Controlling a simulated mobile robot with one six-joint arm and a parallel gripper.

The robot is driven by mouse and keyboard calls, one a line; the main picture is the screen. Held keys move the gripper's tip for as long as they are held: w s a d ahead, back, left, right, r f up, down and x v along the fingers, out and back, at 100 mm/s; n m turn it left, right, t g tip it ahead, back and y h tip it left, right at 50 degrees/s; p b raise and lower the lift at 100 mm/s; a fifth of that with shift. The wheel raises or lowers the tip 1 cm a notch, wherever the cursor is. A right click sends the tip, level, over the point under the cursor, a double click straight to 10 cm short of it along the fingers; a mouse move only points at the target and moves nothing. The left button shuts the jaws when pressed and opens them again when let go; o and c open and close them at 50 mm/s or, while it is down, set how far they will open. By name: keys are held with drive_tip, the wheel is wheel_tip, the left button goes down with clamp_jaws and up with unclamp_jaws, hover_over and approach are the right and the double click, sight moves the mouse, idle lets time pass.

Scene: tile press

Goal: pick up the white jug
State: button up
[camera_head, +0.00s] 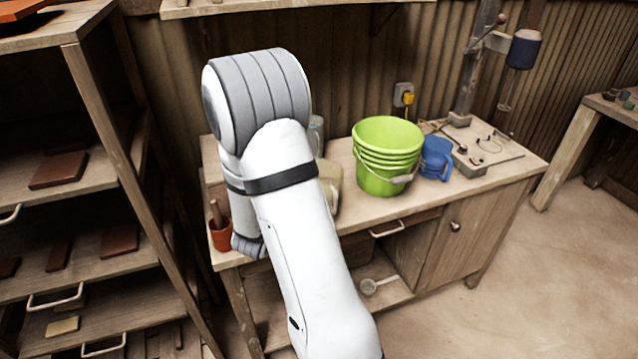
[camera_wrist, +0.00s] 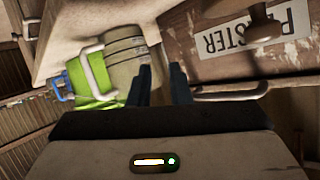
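A cream-white vessel, which looks like the white jug (camera_head: 334,182), stands on the workbench in the head view, mostly hidden behind my arm. In the wrist view a pale ribbed vessel (camera_wrist: 125,50), apparently the same jug, is just beyond my gripper (camera_wrist: 161,84). In the head view my gripper is hidden by my arm.
A terracotta pot (camera_head: 221,235) is at the bench's left end. A wooden front labelled PLASTER (camera_wrist: 240,45) and a handle (camera_wrist: 230,93) are near my gripper.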

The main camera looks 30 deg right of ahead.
sight(336, 197)
drive_tip(key=s+d+f+m+g+h+p, duration=0.1)
drive_tip(key=s+d+m+g+h, duration=0.15)
drive_tip(key=s+d+h, duration=0.45)
drive_tip(key=shift+n+g, duration=0.25)
drive_tip(key=shift+g, duration=0.2)
drive_tip(key=p+x, duration=0.1)
drive_tip(key=x, duration=0.1)
drive_tip(key=p+x, duration=0.1)
drive_tip(key=x, duration=0.4)
drive_tip(key=shift+w+a+p, duration=0.1)
drive_tip(key=shift+w+p, duration=0.3)
clamp_jaws()
